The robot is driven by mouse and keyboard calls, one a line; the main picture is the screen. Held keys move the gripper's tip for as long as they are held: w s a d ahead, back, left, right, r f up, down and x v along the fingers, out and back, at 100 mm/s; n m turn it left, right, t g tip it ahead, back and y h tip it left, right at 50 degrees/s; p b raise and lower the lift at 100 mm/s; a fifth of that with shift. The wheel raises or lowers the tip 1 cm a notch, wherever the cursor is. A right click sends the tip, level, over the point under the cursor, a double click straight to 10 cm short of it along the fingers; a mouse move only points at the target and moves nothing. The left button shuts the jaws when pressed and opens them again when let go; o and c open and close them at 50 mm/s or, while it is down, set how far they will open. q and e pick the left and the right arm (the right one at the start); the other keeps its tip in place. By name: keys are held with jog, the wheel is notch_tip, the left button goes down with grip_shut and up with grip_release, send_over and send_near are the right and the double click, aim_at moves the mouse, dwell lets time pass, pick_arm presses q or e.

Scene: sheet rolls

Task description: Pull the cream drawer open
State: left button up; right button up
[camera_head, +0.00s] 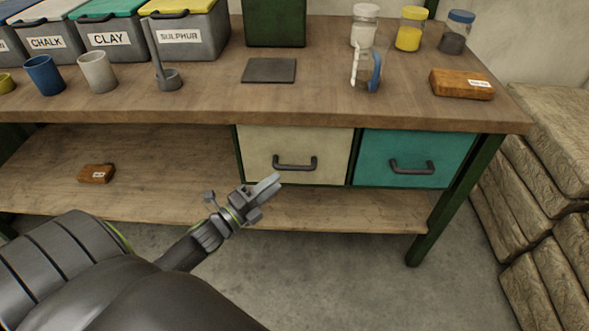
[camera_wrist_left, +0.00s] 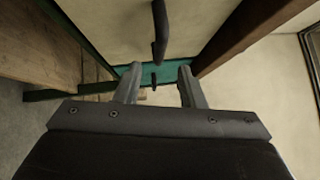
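The cream drawer (camera_head: 325,143) is shut under the workbench top, left of the teal drawer (camera_head: 435,148). Its dark bar handle (camera_head: 294,165) sits low on its front. My left gripper (camera_head: 272,184) is just in front of the cream drawer, slightly below and left of the handle in the head view. In the left wrist view its two fingers (camera_wrist_left: 159,75) are apart with nothing between them gripped. The dark handle (camera_wrist_left: 158,32) shows above the fingertips there, against the cream front (camera_wrist_left: 125,28). My right gripper is not in view.
The wooden bench top (camera_head: 215,98) overhangs the drawers. A lower shelf (camera_head: 150,150) holds a small brown block (camera_head: 96,173). A green bench leg (camera_head: 440,215) stands at right, near stacked sacks (camera_head: 550,150). The floor in front of the drawers is clear.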

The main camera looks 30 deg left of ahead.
aim_at(294, 169)
pick_arm(q)
jog(key=p+x, duration=0.1)
jog(key=x, duration=0.6)
jog(key=shift+w+d, duration=0.1)
jog(key=shift+w, duration=0.3)
grip_shut()
